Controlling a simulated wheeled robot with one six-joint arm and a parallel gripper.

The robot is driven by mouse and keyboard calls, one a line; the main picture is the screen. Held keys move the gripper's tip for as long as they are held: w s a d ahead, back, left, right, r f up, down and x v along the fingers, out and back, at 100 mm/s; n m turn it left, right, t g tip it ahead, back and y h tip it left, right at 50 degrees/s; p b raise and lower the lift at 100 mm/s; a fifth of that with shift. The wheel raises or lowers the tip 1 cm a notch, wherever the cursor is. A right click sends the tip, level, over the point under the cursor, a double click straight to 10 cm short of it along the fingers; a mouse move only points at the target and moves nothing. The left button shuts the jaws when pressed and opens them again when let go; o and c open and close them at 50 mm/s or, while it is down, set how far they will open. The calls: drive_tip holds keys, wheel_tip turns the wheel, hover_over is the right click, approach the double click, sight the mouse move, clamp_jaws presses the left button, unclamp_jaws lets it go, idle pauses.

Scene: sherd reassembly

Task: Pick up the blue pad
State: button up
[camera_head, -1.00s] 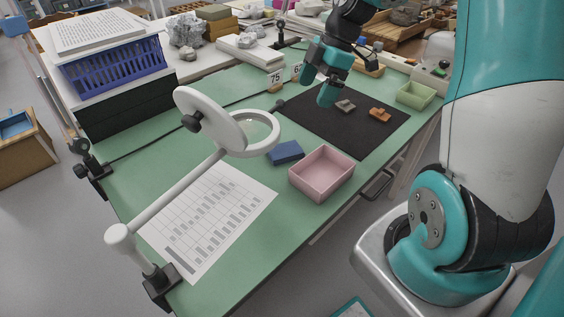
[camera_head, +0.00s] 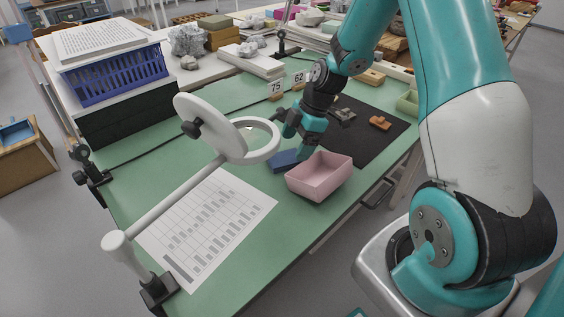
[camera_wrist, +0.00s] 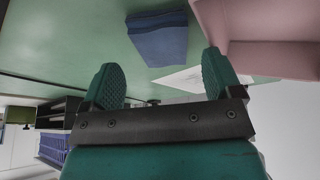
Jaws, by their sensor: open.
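The blue pad (camera_head: 284,160) lies flat on the green table mat, between the white ring magnifier and the pink tray (camera_head: 322,177). In the head view my gripper (camera_head: 291,137) is just above and behind the pad, and partly covers its far side. In the wrist view the blue pad (camera_wrist: 160,40) lies ahead of my two teal fingertips (camera_wrist: 165,80), roughly in line with the gap between them. The fingers are spread apart with nothing between them. I cannot tell how high they are above the mat.
The pink tray stands close beside the pad on the right. The ring magnifier (camera_head: 262,153) reaches over the mat on the left. A black mat (camera_head: 352,149) with sherds (camera_head: 380,122) lies behind the tray. A printed sheet (camera_head: 207,228) lies at the front left.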

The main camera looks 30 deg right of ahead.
sight(290, 157)
drive_tip(key=x, duration=0.4)
drive_tip(key=shift+s, duration=0.2)
drive_tip(key=c, duration=1.1)
drive_tip(key=shift+o, duration=0.2)
drive_tip(key=shift+r, duration=0.45)
wheel_tip(290, 157, up, 3)
drive_tip(key=shift+d+f, duration=0.1)
drive_tip(key=shift+d, duration=0.05)
drive_tip(key=s+d, duration=0.1)
drive_tip(key=d, duration=0.4)
drive_tip(key=s+d+b, duration=0.1)
drive_tip(key=d, duration=0.5)
drive_tip(key=s+d, duration=0.1)
drive_tip(key=d, duration=0.5)
drive_tip(key=shift+s+d+f, duration=0.1)
drive_tip(key=shift+s+d, duration=0.15)
